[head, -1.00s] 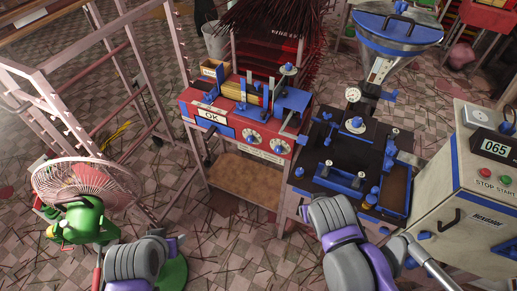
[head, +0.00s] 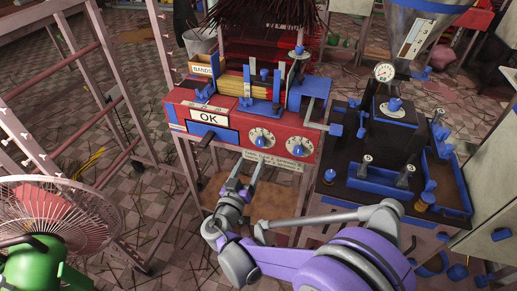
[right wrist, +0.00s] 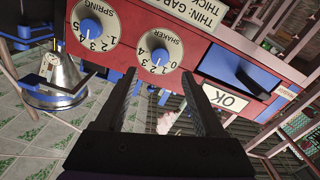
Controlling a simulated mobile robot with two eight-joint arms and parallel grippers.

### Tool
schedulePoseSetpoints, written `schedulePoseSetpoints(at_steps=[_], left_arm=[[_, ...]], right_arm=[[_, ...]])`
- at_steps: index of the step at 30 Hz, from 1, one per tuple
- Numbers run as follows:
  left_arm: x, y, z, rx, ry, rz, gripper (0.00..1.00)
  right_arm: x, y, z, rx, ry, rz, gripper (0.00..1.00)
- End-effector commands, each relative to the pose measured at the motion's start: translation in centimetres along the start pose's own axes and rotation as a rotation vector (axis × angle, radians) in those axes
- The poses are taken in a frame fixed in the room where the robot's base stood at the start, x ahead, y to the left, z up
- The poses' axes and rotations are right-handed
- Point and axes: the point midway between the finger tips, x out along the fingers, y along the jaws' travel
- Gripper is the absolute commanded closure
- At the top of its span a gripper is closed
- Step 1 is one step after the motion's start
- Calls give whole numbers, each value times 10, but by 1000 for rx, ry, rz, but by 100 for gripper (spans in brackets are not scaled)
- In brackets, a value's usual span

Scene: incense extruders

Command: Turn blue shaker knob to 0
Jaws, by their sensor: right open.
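The blue shaker knob (right wrist: 160,54) sits on a white numbered dial marked SHAKER on the red machine's front. In the head view this knob (head: 261,141) is the left of two dials, beside the OK plate. Its exact setting is hard to read. The blue spring knob (right wrist: 90,27) is on the neighbouring dial, also in the head view (head: 299,149). My right gripper (head: 245,175) is open and empty, just below and in front of the shaker dial, apart from it. In the right wrist view its fingers (right wrist: 160,88) point toward the dial. My left gripper is out of view.
The red machine (head: 180,112) stands on a frame. A black table (head: 345,203) with blue fittings stands to its right. A pink metal rack (head: 95,85) and a fan (head: 45,215) are at left. Tiled floor shows between.

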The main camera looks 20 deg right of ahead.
Motion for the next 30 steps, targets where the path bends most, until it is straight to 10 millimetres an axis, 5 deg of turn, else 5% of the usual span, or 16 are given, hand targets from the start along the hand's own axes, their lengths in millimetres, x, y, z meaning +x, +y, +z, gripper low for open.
schedulePoseSetpoints(at_steps=[12, 26, 30], left_arm=[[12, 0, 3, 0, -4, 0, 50], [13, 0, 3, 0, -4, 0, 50], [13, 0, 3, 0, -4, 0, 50]], right_arm=[[75, 1, 1, -2, -2, 2, 30], [88, 1, 0, -2, -2, 0, 30], [88, 1, 0, -2, -2, 0, 55]])
